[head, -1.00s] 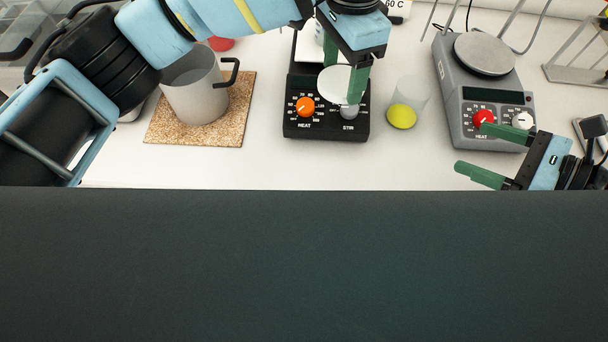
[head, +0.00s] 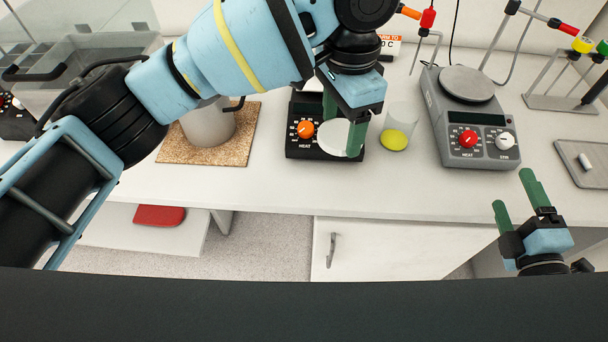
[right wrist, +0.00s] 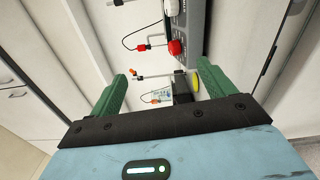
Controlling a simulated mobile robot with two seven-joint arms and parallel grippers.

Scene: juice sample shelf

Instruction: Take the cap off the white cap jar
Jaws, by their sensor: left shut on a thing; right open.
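A round white cap (head: 334,139) sits between the green fingers of my left gripper (head: 343,125) in the head view. I cannot tell whether a jar body is under the cap. A clear glass vessel with yellow contents (head: 396,139) stands just right of the left gripper, apart from it. My right gripper (head: 516,193) is open and empty, in front of the counter at the lower right. Its spread fingers also show in the right wrist view (right wrist: 160,90).
The black hotplate (head: 296,150) is partly hidden behind my left arm. A grey hotplate (head: 462,110) stands to its right. A grey mug (head: 207,128) stands on a cork mat (head: 236,147) at left. A rack (head: 560,103) is at the right. The counter's front strip (head: 330,192) is clear.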

